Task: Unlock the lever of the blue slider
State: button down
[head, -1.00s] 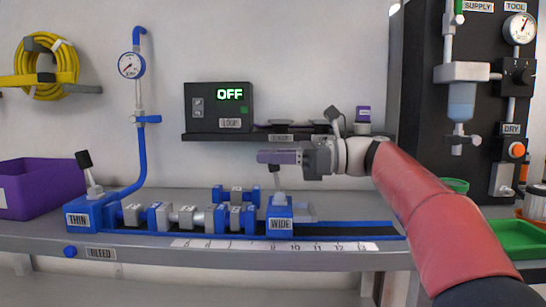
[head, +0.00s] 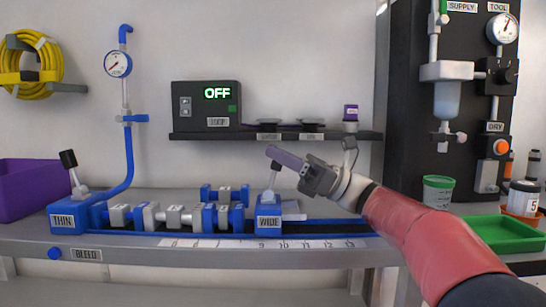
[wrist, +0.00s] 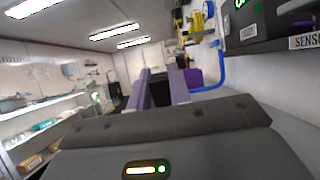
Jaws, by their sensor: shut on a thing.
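The blue slider marked WIDE (head: 269,223) sits on the rail at the bench front, near the 9 on the scale. Its lever (head: 272,181) is a pale rod with a black knob, leaning up and to the right. My gripper (head: 276,154) is at the top of this lever, its purple fingers pointing left and slightly up, shut on the knob. The fingers partly cover the knob. In the wrist view the two purple fingers (wrist: 162,88) stand a little apart with something dark between them.
A blue block marked THIN (head: 63,221) with its own black-knobbed lever stands at the left. Blue and grey cylinders (head: 174,216) lie between the blocks. A shelf (head: 215,136) with a box reading OFF is behind. A green tray (head: 505,232) and green-rimmed cup (head: 437,192) are right.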

jog(key=c, duration=1.3)
grip_release()
jog(key=d, duration=1.3)
jog(key=shift+s+f+p, duration=0.2)
jog(key=shift+f+p, duration=0.15)
jog(key=shift+p, duration=0.05)
jog(key=shift+s, duration=0.1)
